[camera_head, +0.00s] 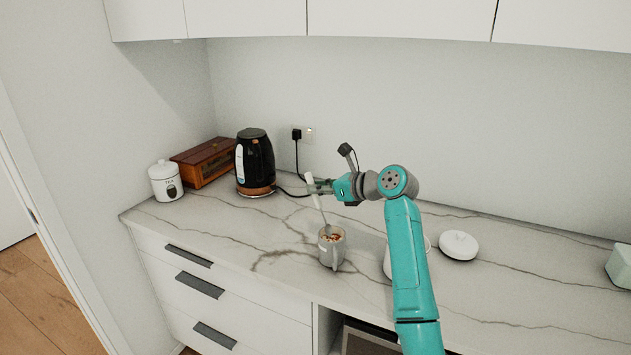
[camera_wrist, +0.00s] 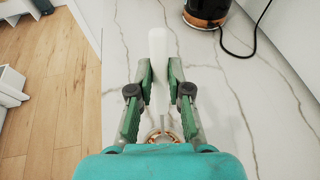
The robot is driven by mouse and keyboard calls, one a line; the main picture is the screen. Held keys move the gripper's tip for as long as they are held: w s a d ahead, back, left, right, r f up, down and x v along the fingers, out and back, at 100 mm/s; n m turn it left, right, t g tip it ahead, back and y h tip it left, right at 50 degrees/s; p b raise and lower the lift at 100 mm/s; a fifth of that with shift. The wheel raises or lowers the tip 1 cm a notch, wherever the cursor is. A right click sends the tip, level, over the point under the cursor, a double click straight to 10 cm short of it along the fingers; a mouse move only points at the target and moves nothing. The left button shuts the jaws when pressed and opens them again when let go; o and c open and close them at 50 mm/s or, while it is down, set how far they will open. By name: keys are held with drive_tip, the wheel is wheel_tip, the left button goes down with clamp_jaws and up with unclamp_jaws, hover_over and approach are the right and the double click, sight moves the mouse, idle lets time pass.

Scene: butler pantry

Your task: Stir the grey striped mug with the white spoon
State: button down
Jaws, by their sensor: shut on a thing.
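The grey mug (camera_head: 331,246) stands upright on the marble counter, with something brown and mixed inside it. In the wrist view only part of its rim and contents (camera_wrist: 165,137) shows between my gripper's fingers. The white spoon (camera_head: 312,186) stands tilted, its upper end above my gripper and its lower end reaching down into the mug. Its white handle (camera_wrist: 158,52) is between the fingertips in the wrist view. My gripper (camera_head: 322,187) is shut on the spoon above the mug. The spoon's lower tip is hidden in the mug.
A black kettle (camera_head: 255,163) with its cord, a wooden box (camera_head: 205,160) and a white tea canister (camera_head: 165,181) stand at the left back. A white round lid (camera_head: 458,245) lies right of my arm. A pale green object (camera_head: 620,265) is at the right edge.

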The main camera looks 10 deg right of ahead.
sight(321, 205)
drive_tip(key=shift+s+d+f, duration=0.25)
drive_tip(key=shift+f, duration=0.55)
drive_tip(key=shift+s+d+f, duration=0.2)
drive_tip(key=shift+s+f, duration=0.05)
drive_tip(key=shift+f, duration=0.5)
drive_tip(key=shift+s+d+f, duration=0.25)
drive_tip(key=shift+f, duration=0.55)
